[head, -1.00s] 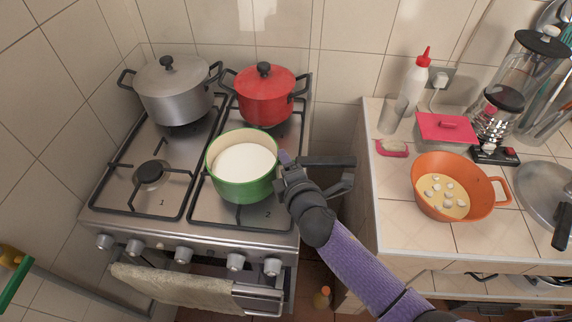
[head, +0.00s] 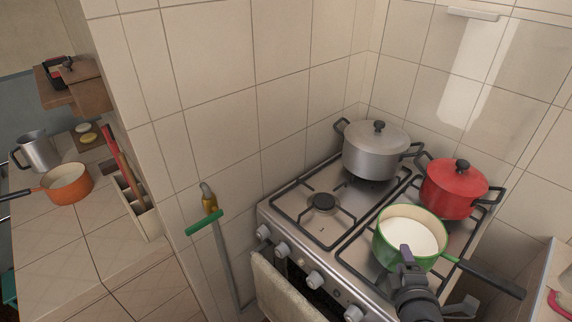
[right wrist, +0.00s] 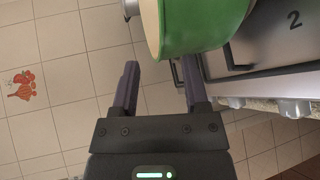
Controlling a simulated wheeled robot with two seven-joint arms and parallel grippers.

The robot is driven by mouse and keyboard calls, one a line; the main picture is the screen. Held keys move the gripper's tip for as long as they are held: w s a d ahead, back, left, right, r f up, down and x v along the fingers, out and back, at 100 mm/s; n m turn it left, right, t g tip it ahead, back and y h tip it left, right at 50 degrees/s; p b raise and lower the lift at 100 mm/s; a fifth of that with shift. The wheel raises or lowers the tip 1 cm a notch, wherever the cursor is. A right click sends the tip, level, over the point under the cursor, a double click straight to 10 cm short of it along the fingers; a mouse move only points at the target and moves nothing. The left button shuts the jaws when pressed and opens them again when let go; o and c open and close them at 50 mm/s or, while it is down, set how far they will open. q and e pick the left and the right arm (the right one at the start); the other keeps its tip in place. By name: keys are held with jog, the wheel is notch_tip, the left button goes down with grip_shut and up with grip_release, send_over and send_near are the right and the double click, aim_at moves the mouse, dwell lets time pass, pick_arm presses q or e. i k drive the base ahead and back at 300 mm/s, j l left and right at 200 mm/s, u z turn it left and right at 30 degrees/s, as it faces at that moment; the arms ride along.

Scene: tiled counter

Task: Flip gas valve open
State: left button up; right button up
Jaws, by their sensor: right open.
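The gas valve is on the tiled wall left of the stove, with a brass body (head: 209,199) and a green lever (head: 205,222). The lever lies across the grey pipe (head: 227,262) that runs down from it. My right gripper (head: 406,256) is at the green pot (head: 386,247), away from the valve. In the right wrist view the right gripper (right wrist: 160,84) is open with nothing between its fingers, and the green pot (right wrist: 205,28) is close ahead of the fingertips. Whether they touch is unclear. My left gripper is not in view.
The stove (head: 290,208) holds a grey pot (head: 372,155), a red pot (head: 452,190) and the green pot with white liquid. A towel (head: 283,291) hangs on its front. A wall edge separates the valve from a left counter with an orange pan (head: 67,184).

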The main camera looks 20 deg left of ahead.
aim_at(189, 231)
jog(key=u, duration=1.25)
